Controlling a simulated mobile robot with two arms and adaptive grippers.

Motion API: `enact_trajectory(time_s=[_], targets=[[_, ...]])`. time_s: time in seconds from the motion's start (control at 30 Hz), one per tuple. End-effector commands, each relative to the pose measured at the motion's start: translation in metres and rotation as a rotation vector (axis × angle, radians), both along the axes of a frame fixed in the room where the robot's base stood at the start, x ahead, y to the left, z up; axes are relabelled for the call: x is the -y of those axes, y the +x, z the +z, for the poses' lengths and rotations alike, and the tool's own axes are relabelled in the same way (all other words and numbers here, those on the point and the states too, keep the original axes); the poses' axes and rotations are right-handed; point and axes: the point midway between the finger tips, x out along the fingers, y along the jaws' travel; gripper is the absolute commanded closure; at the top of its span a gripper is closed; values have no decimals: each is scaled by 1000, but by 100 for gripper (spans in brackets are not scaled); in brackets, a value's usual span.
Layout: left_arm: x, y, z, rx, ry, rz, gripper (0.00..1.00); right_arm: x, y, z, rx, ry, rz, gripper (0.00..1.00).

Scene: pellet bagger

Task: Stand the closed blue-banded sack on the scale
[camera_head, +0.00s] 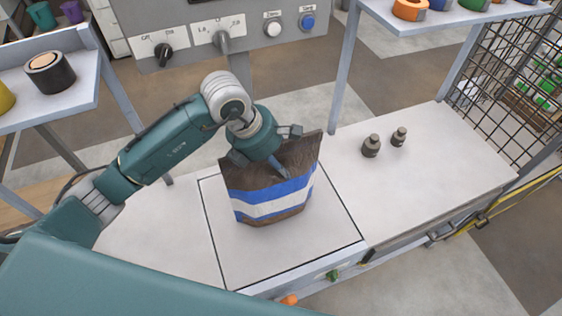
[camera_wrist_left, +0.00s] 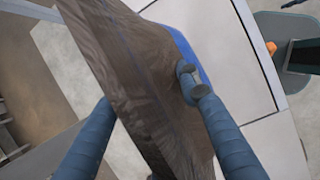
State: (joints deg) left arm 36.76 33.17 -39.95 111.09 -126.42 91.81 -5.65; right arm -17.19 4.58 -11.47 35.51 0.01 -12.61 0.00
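The brown sack (camera_head: 270,203) with blue and white bands is upright over the scale plate (camera_head: 330,235), its lower edge at the plate's middle; I cannot tell whether it bears its full weight there. My left gripper (camera_head: 279,152) is at the sack's upper part, with one finger across its front face. In the left wrist view the sack (camera_wrist_left: 140,85) fills the space between the two fingers (camera_wrist_left: 145,88). The fingers look closed against it, and the left fingertip is partly hidden at its edge. My right gripper is not in view.
Two small dark weights (camera_head: 371,146) (camera_head: 399,137) stand on the bench (camera_head: 440,165) to the right. A control panel (camera_head: 215,30) is behind the sack. A shelf with colored rolls (camera_head: 410,9) is at the upper right. A side table (camera_head: 50,98) holds a dark roll.

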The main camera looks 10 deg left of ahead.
Motion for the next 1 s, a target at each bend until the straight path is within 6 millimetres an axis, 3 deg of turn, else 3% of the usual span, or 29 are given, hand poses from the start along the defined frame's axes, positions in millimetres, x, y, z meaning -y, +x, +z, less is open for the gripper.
enact_trajectory(time_s=[0.17, 0.5, 0.87, 1.0], targets=[[-5, -2, 15, 5, 0, 1, 66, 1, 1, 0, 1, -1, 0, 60], [-20, -13, 64, 9, -3, 2, 66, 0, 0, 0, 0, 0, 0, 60], [-23, -15, 76, 11, -4, -8, 66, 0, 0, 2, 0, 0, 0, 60], [-25, -7, 91, 37, -10, -57, 66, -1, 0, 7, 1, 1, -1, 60]])
